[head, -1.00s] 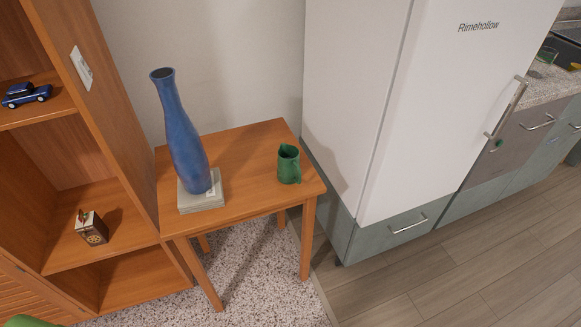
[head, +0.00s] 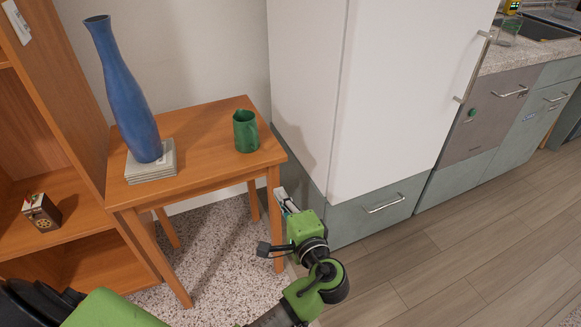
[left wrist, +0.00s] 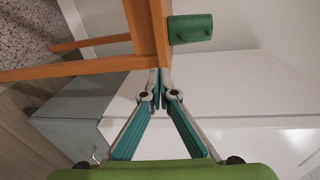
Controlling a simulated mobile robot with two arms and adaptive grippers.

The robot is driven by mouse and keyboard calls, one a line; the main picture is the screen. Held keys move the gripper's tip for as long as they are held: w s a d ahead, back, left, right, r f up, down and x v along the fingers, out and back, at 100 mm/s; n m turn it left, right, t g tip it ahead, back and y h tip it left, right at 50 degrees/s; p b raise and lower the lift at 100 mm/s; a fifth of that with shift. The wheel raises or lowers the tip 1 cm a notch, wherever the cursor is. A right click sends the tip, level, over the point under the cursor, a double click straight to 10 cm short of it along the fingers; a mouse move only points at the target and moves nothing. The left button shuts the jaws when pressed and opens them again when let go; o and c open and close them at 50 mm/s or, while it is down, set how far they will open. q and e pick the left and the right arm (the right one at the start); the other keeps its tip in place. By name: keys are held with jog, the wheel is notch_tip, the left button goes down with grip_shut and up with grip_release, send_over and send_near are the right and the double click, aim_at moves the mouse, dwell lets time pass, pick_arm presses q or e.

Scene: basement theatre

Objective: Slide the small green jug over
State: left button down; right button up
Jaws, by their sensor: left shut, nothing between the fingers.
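The small green jug (head: 245,131) stands upright on the right part of the small wooden table (head: 200,166), near its right edge. It also shows in the left wrist view (left wrist: 190,29), beyond the table edge (left wrist: 141,30). My left gripper (head: 281,196) is shut and empty. It is beside the table's front right corner, lower in the picture than the jug and apart from it. In the left wrist view its fingertips (left wrist: 160,76) meet below the table corner; I cannot tell whether they touch it. My right gripper is not in view.
A tall blue vase (head: 127,95) stands on a stack of books (head: 152,168) at the table's left. A wooden shelf (head: 75,195) with a small box (head: 41,211) is at the left. A white fridge (head: 375,90) is close on the right.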

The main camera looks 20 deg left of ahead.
pick_arm(q)
jog(key=n+y, duration=0.1)
jog(key=y, duration=0.1)
send_near(248, 134)
jog(key=x, duration=0.3)
jog(key=shift+w+d+f+b, duration=0.15)
jog(key=shift+f+b, duration=0.1)
jog(key=shift+b, duration=0.05)
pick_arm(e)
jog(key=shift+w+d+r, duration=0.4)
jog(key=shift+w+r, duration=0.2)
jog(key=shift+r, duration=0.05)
